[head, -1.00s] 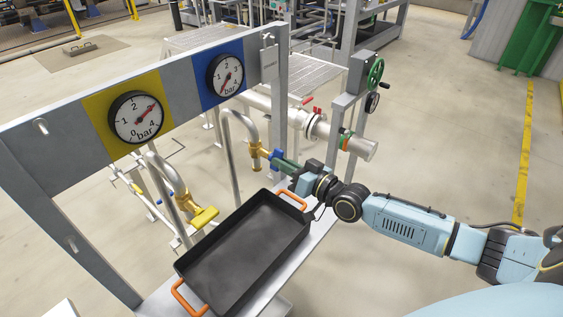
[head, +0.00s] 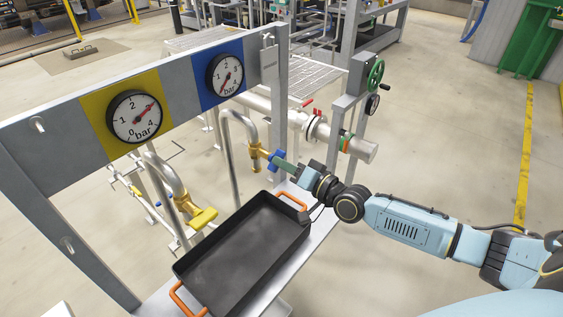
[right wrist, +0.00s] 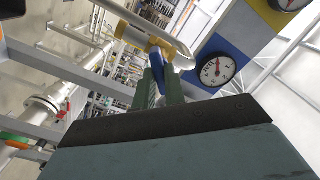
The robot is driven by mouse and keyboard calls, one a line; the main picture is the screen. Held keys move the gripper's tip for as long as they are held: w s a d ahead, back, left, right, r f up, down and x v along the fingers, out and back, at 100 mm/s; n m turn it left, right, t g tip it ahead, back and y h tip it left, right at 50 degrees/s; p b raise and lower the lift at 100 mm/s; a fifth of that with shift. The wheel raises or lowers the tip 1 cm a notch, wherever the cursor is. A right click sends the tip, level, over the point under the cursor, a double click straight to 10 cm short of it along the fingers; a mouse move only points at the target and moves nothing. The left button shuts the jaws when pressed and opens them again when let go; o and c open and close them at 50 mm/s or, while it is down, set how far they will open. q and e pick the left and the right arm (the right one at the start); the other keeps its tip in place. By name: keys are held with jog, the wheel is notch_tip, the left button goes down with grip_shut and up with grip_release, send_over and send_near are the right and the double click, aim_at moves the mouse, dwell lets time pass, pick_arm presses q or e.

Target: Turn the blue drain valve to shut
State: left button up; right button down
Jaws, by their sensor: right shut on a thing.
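The blue drain valve (head: 276,155) is a small blue handle on a brass body, at the end of a bent steel pipe, under the blue gauge panel. My right gripper (head: 281,162) reaches it from the right, its green fingers shut on the handle. In the right wrist view the blue handle (right wrist: 169,53) shows between the green fingers (right wrist: 158,72), just below the brass body. The fingers hide part of the handle, so I cannot tell its exact angle. My left gripper is not in view.
A black tray (head: 190,268) with orange handles stands below the valves. A yellow-handled valve (head: 202,217) is to the left. The gauge on blue (head: 225,73) and the gauge on yellow (head: 134,116) are on the grey frame above. A flanged pipe (head: 358,149) lies behind my right gripper.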

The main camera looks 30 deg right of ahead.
jog(key=shift+m+b, duration=0.5)
jog(key=shift+m, duration=1.7)
jog(key=m+b, duration=0.1)
jog(key=m, duration=0.3)
jog(key=shift+f, duration=0.1)
jog(key=c, duration=1.3)
grip_release()
jog(key=shift+v, duration=3.5)
